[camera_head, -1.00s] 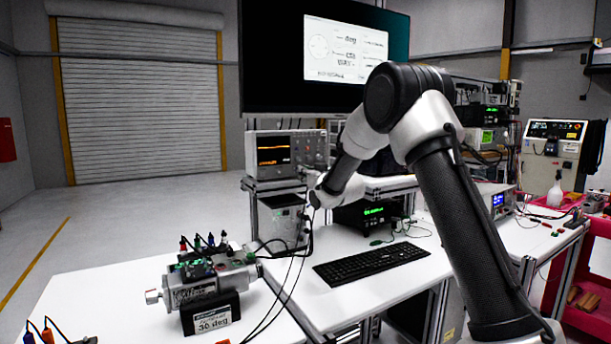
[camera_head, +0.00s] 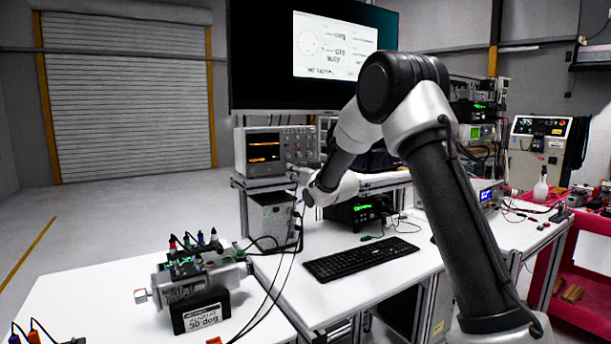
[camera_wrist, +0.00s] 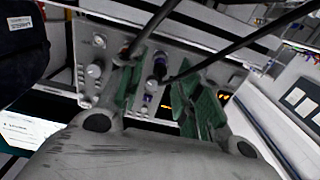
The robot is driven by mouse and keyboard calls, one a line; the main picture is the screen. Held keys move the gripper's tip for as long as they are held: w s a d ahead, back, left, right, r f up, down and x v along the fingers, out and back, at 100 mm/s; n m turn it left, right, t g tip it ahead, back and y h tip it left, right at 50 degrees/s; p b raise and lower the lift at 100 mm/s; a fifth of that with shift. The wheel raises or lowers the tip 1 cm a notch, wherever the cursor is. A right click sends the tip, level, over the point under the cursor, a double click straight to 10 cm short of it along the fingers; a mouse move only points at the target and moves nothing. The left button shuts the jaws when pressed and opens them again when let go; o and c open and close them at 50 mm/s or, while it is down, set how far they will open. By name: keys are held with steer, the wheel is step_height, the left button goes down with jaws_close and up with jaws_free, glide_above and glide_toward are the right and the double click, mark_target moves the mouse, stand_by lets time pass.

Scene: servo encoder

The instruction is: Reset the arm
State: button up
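My arm reaches across the right side of the head view, with its wrist near the oscilloscope (camera_head: 264,152). My gripper (camera_wrist: 162,95) shows in the wrist view with its two green-padded fingers apart. I see nothing held between them. Beyond the fingers is an instrument front panel with knobs (camera_wrist: 94,70) and a dark plug with a cable (camera_wrist: 160,66). In the head view the fingertips are small and hard to make out beside the wrist.
A servo and encoder rig (camera_head: 195,280) with coloured plugs stands on the left table. A keyboard (camera_head: 360,258) lies on the middle table. Black cables (camera_head: 290,270) hang near my wrist. A large monitor (camera_head: 262,60) is behind. The floor at left is clear.

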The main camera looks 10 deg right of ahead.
steer(key=v, duration=0.9)
steer(key=s+d+f+m+g+h, duration=0.1)
steer(key=s+d+f+g+h, duration=0.2)
steer(key=s+f, duration=0.4)
steer(key=s+d+f+g+h, duration=0.25)
steer(key=s+f+g, duration=0.25)
steer(key=f, duration=0.3)
steer(key=s+d+r+m+g, duration=0.1)
steer(key=s+d+r, duration=0.1)
steer(key=s, duration=1)
steer(key=s+d+r+g, duration=0.2)
steer(key=s+r, duration=0.2)
steer(key=s, duration=0.8)
steer(key=s+d+r+m+g, duration=0.1)
steer(key=s+r, duration=0.3)
steer(key=s, duration=0.8)
steer(key=shift+s+d+m+g, duration=0.2)
steer(key=shift+d+m+g, duration=0.15)
steer(key=shift+d, duration=0.55)
